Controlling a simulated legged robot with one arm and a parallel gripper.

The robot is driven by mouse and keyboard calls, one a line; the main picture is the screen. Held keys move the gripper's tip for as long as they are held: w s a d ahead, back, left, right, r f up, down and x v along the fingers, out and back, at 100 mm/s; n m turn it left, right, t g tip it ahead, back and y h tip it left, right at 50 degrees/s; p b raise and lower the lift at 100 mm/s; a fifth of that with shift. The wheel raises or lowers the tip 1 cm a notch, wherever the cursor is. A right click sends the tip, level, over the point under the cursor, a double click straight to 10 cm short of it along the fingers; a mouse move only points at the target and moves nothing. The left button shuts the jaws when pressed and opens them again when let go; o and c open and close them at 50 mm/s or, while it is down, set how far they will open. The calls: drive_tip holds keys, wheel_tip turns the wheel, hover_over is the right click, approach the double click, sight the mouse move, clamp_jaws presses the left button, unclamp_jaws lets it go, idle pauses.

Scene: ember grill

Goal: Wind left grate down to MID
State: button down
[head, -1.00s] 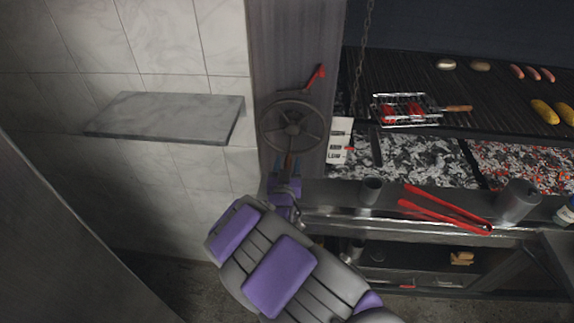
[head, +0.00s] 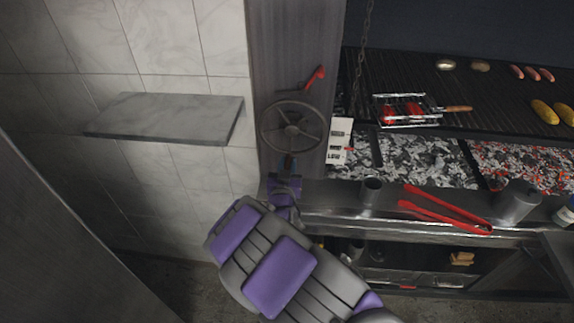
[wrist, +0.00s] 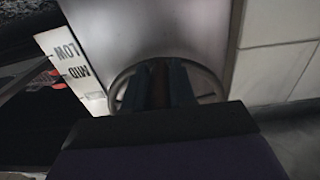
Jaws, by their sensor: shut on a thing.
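The handwheel (head: 292,127) is a grey spoked wheel on the pillar left of the grill. My gripper (head: 289,163) is at the wheel's lower rim. In the wrist view my gripper (wrist: 159,82) is shut on a brown handle (wrist: 159,88) in front of the wheel (wrist: 118,90). The scale plate (head: 340,141) stands right of the wheel, with a red pointer (head: 349,149) near its MID mark. The plate shows upside down in the wrist view (wrist: 72,62), with LOW and MID readable. The left grate (head: 375,80) carries a wire basket with red food.
A red lever (head: 316,76) sits above the wheel, and a chain (head: 364,50) hangs beside the pillar. A dark cup (head: 371,190), red tongs (head: 445,211) and a grey canister (head: 515,202) stand or lie on the front ledge. A stone shelf (head: 165,116) juts out at left.

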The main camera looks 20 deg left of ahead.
drive_tip(key=shift+w+d+r+n+p, duration=0.15)
drive_tip(key=shift+d+n+p, duration=0.3)
drive_tip(key=shift+d+n, duration=0.3)
drive_tip(key=shift+w+d+r+n+p, duration=0.1)
drive_tip(key=shift+w+d+n+p, duration=0.1)
drive_tip(key=shift+d+n+p, duration=0.55)
drive_tip(key=shift+w+d+r+n+p, duration=0.15)
drive_tip(key=shift+d+n, duration=0.3)
drive_tip(key=shift+n, duration=0.55)
drive_tip(key=c, duration=0.9)
unclamp_jaws()
drive_tip(key=shift+d, duration=0.2)
drive_tip(key=shift+c, duration=0.2)
drive_tip(key=shift+s+a+f, duration=0.1)
drive_tip(key=shift+a, duration=0.1)
